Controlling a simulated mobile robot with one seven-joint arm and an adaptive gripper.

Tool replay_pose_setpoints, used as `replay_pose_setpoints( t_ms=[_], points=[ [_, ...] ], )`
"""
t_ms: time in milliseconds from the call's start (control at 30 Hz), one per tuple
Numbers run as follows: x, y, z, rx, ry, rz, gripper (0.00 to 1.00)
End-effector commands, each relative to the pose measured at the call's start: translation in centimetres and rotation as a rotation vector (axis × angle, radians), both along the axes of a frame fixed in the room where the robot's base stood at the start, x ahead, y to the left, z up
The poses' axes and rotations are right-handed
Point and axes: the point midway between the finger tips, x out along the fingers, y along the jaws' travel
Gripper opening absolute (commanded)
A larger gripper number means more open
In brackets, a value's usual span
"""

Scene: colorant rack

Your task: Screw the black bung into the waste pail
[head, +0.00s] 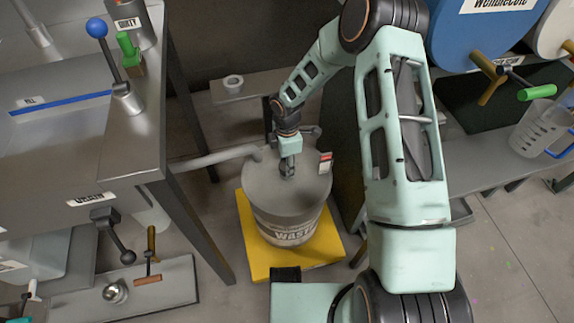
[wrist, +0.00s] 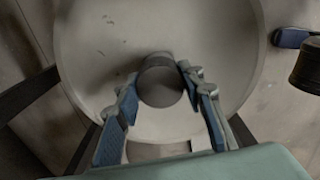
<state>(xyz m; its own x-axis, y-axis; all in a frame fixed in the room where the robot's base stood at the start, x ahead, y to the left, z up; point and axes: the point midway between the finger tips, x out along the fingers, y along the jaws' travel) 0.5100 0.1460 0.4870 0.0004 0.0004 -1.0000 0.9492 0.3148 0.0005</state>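The waste pail (head: 282,222) is a grey drum with a pale lid and a "WASTE" label, standing upright on a yellow base. The pail's round top (wrist: 100,60) also fills the middle of the wrist view. The black bung (wrist: 161,86) shows there as a dark round disc between my fingertips, over the lid near its middle. My gripper (head: 287,172) points down at the lid in the head view, and its fingers (wrist: 158,80) close in on both sides of the bung. The bung's underside and the opening beneath it are hidden, so its seating cannot be told.
The yellow base (head: 262,262) sits on the floor. A grey pipe (head: 215,158) reaches the pail from the left. A metal bench (head: 95,130) with levers stands at left. A shelf with a clear jug (head: 535,128) is at right. A small red-and-white tag (head: 325,162) shows at the lid's right edge.

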Motion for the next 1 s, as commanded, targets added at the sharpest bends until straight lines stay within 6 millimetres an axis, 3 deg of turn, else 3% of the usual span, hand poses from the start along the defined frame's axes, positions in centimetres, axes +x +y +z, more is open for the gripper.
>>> replay_pose_setpoints(
  t_ms=[100, 267, 1000],
  points=[
    [-0.05, -0.03, 0.00, 0.000, 0.001, -0.001, 0.11],
    [-0.03, -0.02, -0.15, -0.002, -0.001, -0.082, 0.11],
    [-0.12, 0.04, -0.22, -0.002, 0.002, -1.156, 0.12]
  ],
)
